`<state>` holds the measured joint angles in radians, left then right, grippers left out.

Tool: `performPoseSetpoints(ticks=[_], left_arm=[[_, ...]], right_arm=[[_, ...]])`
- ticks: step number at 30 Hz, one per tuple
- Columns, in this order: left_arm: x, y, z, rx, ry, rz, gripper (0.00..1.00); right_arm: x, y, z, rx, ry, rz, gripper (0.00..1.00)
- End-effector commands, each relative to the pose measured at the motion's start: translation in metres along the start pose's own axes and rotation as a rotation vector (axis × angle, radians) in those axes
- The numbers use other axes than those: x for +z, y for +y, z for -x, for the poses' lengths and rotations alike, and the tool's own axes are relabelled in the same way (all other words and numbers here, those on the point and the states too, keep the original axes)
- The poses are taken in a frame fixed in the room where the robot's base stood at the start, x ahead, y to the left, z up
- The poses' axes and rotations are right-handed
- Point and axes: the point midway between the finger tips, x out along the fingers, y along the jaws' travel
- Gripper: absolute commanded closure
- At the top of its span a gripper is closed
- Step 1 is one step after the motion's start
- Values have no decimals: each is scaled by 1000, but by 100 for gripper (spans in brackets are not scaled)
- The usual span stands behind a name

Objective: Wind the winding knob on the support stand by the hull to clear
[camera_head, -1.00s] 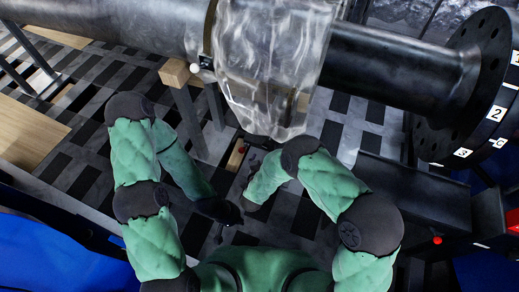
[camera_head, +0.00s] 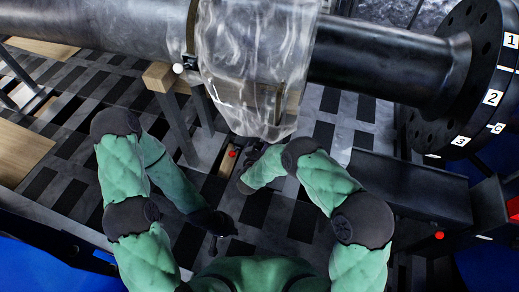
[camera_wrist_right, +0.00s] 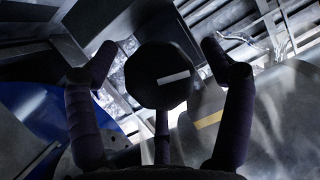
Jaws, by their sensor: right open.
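My right gripper (camera_wrist_right: 157,55) is open, with one finger on each side of the knob and a visible gap to both. In the head view the right gripper (camera_head: 244,184) is small and partly hidden by its own arm. A support stand with a wooden block (camera_head: 159,76) on top stands beside the clear-wrapped hull section (camera_head: 255,65). My left gripper (camera_head: 222,226) hangs low; its fingers are too dark to tell.
A long dark pipe (camera_head: 380,55) with a numbered flange (camera_head: 470,95) crosses the top right. A small red knob (camera_head: 232,153) sits near the right gripper, and another red one (camera_head: 439,235) is at the right. A dark beam (camera_head: 410,190) lies right of my right arm.

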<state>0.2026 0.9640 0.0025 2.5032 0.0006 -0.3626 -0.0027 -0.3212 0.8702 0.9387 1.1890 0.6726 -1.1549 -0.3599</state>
Motion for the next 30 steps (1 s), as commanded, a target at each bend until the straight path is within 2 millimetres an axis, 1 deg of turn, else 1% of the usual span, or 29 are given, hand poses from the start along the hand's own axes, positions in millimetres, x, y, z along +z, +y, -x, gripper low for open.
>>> performPoseSetpoints(ticks=[8, 9, 11, 12, 14, 15, 30], left_arm=[[0, 0, 0, 0, 0, 0, 100], [0, 0, 0, 0, 0, 0, 100], [0, 0, 0, 0, 0, 0, 100], [0, 0, 0, 0, 0, 0, 100], [0, 0, 0, 0, 0, 0, 100], [0, 0, 0, 0, 0, 0, 100], [0, 0, 0, 0, 0, 0, 100]], right_arm=[[-1, 0, -2, 0, 0, 0, 19], [-1, 0, -2, 0, 0, 0, 24], [-1, 0, -2, 0, 0, 0, 41], [-1, 0, -2, 0, 1, 0, 53], [-1, 0, -2, 0, 1, -1, 70], [-1, 0, -2, 0, 1, -1, 75], [-3, 0, -2, -3, 6, -10, 75]])
